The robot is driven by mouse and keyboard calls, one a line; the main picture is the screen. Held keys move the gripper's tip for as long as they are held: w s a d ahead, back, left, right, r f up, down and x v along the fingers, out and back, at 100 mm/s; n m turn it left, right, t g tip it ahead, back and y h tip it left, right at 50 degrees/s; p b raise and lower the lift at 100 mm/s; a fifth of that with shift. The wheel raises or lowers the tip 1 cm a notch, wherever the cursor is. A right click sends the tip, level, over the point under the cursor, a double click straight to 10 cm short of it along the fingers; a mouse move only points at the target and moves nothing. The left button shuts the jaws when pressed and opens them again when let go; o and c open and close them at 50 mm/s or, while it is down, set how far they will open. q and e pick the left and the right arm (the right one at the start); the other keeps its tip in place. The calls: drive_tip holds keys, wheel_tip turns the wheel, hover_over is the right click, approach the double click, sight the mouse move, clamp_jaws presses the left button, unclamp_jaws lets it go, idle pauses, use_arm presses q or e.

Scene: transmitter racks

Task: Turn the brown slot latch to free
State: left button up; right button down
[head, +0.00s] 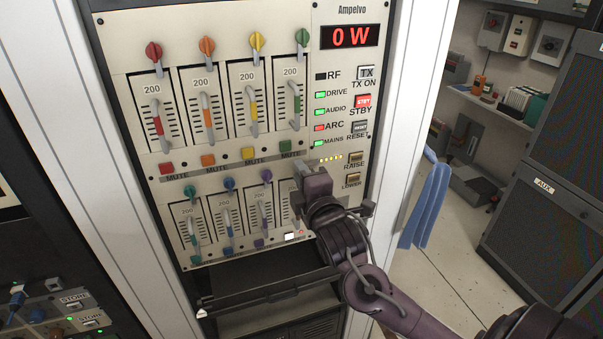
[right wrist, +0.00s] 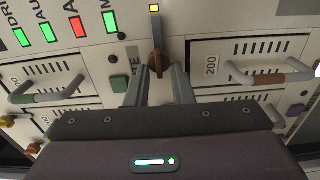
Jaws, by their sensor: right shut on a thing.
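The brown slot latch (right wrist: 156,38) is a narrow knob on the panel, seen in the right wrist view, in line with a small yellow lamp. My right gripper (right wrist: 158,72) has its two fingers on either side of it and is shut on it. In the head view, my right gripper (head: 299,174) is against the lower row of slots and hides the latch. The slot with the brown-banded handle (right wrist: 270,78) is beside the latch in the right wrist view. My left gripper is not in view.
The rack panel (head: 330,70) has other coloured latches, such as the purple latch (head: 266,175) left of my gripper, and several protruding handles. RAISE (head: 356,157) and LOWER (head: 352,179) buttons are to the right. A dark open shelf (head: 262,281) lies below.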

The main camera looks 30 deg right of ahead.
drive_tip(key=shift+f, duration=0.1)
idle(0.4)
drive_tip(key=c, duration=1.3)
unclamp_jaws()
drive_tip(key=v, duration=0.8)
drive_tip(key=shift+b, duration=0.4)
drive_tip(key=shift+w, duration=0.1)
